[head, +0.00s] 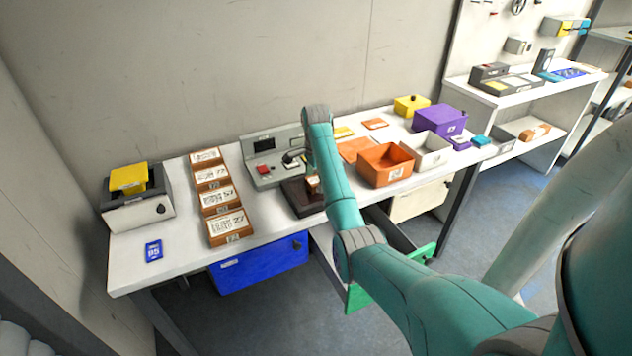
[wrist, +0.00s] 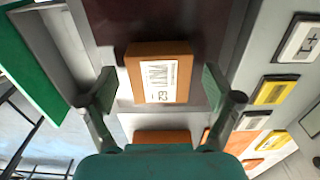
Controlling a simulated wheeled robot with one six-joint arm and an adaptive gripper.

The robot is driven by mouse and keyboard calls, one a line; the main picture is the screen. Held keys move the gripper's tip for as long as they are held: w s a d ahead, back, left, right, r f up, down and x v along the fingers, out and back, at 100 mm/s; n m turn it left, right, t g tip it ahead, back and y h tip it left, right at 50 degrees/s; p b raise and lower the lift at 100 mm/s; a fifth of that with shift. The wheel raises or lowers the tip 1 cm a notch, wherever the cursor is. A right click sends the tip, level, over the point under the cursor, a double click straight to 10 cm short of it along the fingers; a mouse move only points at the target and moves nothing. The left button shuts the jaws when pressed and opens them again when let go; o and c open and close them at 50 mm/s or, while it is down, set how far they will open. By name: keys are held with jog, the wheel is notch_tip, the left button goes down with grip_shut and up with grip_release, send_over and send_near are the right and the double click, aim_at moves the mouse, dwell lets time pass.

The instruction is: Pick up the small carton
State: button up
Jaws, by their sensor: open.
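The small carton (wrist: 160,58) is orange-brown with a white printed label facing the wrist camera. It is on or above a dark brown pad (wrist: 122,18); the wrist view does not settle which. My gripper (wrist: 159,78) is open, with one finger on each side of the carton and a visible gap at both sides. In the head view my arm hides most of the gripper, and only a bit of the carton (head: 313,184) shows beside it, over the dark pad (head: 299,200).
Several labelled cartons (head: 229,224) stand in a row left of the pad. A grey console (head: 262,172) is behind it. An orange bin (head: 386,166) is to the right. Below the table edge, a green-fronted drawer (head: 358,297) stands open.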

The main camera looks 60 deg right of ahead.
jog(key=shift+c, duration=0.2)
jog(key=c, duration=1.3)
